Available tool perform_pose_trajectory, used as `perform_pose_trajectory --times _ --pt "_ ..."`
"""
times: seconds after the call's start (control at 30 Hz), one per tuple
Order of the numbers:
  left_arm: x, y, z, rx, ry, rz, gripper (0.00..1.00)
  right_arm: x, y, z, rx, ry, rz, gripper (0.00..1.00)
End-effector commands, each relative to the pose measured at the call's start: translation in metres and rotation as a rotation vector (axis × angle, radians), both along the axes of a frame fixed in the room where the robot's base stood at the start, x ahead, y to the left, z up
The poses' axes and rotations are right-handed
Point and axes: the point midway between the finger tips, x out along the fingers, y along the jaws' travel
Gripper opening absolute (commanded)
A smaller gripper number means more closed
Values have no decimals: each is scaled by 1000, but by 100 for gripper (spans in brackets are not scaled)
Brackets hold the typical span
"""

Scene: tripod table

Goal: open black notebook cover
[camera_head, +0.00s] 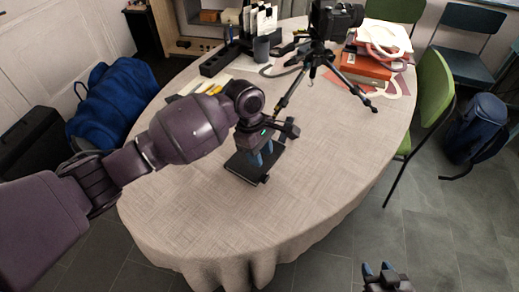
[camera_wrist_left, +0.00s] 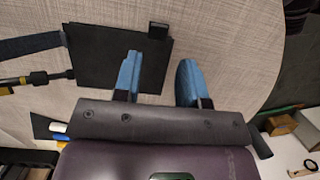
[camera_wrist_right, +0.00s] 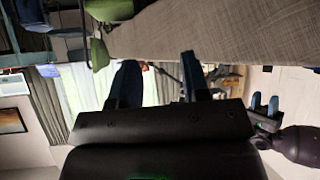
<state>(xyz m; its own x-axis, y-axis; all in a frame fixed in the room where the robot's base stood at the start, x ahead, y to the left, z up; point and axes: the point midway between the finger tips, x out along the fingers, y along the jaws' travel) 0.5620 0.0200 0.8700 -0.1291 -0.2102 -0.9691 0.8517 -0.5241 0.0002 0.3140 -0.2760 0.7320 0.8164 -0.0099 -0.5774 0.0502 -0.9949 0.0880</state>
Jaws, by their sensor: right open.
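The black notebook (camera_head: 240,168) lies flat and looks closed on the round table, partly hidden by my left gripper (camera_head: 262,156). In the left wrist view the notebook (camera_wrist_left: 98,55) is at upper left, with a small black block (camera_wrist_left: 158,30) at its corner. My left gripper (camera_wrist_left: 160,75) is open and empty. One blue finger overlaps the notebook and the other shows past its right edge, over bare cloth; I cannot tell whether they touch anything. My right gripper (camera_head: 377,268) is open and empty, off the table at the bottom; it also shows in the right wrist view (camera_wrist_right: 160,75).
A camera tripod (camera_head: 318,55) stands behind the notebook. Books and papers (camera_head: 365,65), a dark cup (camera_head: 261,49) and a black organizer (camera_head: 215,62) are at the back. A green chair (camera_head: 433,88) is at the right. The front tablecloth (camera_head: 270,225) is clear.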

Motion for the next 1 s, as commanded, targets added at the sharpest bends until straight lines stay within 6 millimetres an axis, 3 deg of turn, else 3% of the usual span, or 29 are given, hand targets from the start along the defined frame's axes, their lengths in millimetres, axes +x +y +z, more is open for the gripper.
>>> perform_pose_trajectory --times 0.03,0.47,0.7,1.0 --pt "-1 -1 -9 1 5 -1 38 -1 1 -6 1 5 1 43" --pt "-5 -7 -44 1 8 -1 38 7 7 -26 5 19 14 43" --pt "-7 -12 -55 0 0 0 38 14 8 -12 7 -7 15 43" --pt "-10 -16 -74 0 1 -1 38 8 6 -17 6 7 11 43"
